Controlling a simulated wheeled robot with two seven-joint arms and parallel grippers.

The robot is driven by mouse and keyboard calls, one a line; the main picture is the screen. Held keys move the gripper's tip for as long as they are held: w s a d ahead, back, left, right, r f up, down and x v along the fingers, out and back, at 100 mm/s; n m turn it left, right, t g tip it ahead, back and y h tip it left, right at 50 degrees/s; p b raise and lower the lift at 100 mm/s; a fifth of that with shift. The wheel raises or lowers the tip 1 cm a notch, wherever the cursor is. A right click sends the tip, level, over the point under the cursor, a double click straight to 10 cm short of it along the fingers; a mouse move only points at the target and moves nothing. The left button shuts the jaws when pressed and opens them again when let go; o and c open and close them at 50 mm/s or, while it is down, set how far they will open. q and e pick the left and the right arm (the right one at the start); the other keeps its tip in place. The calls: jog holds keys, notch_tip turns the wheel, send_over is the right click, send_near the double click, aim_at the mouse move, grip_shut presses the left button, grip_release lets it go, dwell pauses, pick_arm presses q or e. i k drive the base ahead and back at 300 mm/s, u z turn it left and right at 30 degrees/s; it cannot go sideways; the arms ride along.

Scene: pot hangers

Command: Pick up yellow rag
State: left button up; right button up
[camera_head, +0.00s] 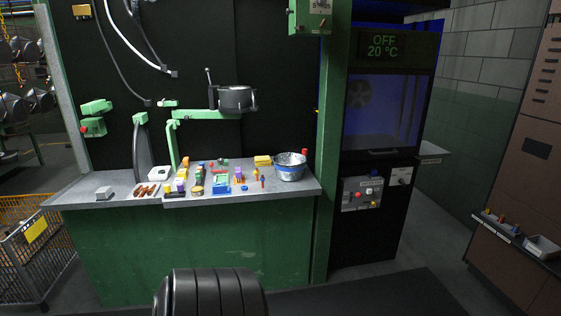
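A small yellow item (263,160) lies on the grey counter (110,195), just left of a metal bowl. It is too small to tell whether it is a rag or a block. A yellow patch (36,230) also shows on the side of the orange wire cart at the left; it looks flat like a label, but I cannot tell for sure. Neither my left nor my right gripper is in view.
The metal bowl (290,172) stands near the counter's right end. Several small coloured items crowd the counter's middle. A green arm holds a dark pot (236,98) above. The orange wire cart (38,262) stands left. The floor (400,292) at right front looks clear.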

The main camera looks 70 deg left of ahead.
aim_at(265, 160)
jog(key=u, duration=0.25)
jog(key=i, duration=0.75)
jog(key=u, duration=1.2)
jog(key=i, duration=0.55)
jog(key=u, duration=0.55)
